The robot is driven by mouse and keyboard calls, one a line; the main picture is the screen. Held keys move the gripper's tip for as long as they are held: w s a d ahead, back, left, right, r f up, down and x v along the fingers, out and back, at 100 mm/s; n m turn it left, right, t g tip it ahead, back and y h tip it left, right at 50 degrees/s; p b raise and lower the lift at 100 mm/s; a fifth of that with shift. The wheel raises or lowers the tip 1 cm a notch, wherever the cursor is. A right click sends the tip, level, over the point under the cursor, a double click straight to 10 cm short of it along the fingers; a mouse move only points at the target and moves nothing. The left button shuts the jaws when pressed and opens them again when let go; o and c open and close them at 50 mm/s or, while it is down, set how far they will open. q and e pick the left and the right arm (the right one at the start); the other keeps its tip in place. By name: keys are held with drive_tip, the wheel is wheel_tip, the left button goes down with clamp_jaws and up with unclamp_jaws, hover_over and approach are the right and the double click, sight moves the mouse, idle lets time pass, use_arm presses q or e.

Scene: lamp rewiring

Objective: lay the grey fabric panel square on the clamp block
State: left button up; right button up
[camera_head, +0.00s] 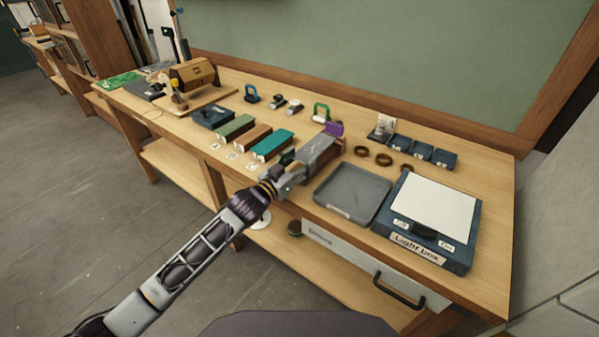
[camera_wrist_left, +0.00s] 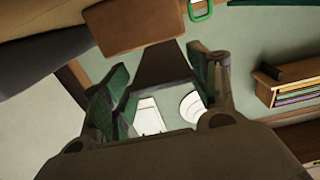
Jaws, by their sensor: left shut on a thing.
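The grey fabric panel (camera_head: 319,149) shows in the head view as a grey patterned piece near the middle of the bench. My left gripper (camera_head: 290,164) is at its near left end and is shut on it. A purple piece (camera_head: 334,129) shows at the panel's far end. I cannot make out the clamp block apart from the panel, nor tell whether the panel touches it or lies square. In the left wrist view, the fingers (camera_wrist_left: 160,90) stand on either side of a dark piece (camera_wrist_left: 160,65). My right gripper is not in view.
A grey tray (camera_head: 352,215) and a light box (camera_head: 458,260) lie to the right. Green, brown and teal blocks (camera_head: 272,144) stand to the left. Small rings (camera_head: 384,160) and dark blue trays (camera_head: 421,150) lie behind. A drawer (camera_head: 345,256) is under the front edge.

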use_arm(q)
drive_tip(key=shift+f, duration=1.85)
drive_tip(key=shift+f, duration=0.1)
drive_tip(key=o, duration=1)
drive_tip(key=shift+c, duration=0.2)
drive_tip(key=v, duration=1.2)
